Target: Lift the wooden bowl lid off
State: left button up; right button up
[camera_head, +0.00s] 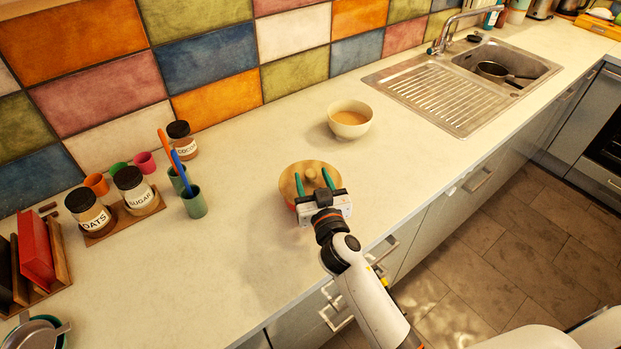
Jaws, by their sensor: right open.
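The round wooden bowl lid (289,182) sits in the middle of the counter on a bowl, of which only a reddish edge (292,207) shows. My right gripper (312,173) is open over the lid, its two green fingers apart on either side of the lid's middle, where a small knob appears to be. I cannot tell whether the fingers touch the lid. The gripper body hides the front of the lid and most of the bowl. My left gripper is not in view.
A cream bowl (350,120) stands behind and right of the lid. A green cup (194,203) with utensils, an oats jar (88,212), a sugar jar (135,189) and a cocoa jar (182,140) stand left. The sink (460,84) is at the back right. The counter around the lid is clear.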

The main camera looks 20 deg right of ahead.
jog(key=shift+w+d, duration=0.1)
jog(key=shift+w, duration=1.25)
jog(key=c, duration=1.1)
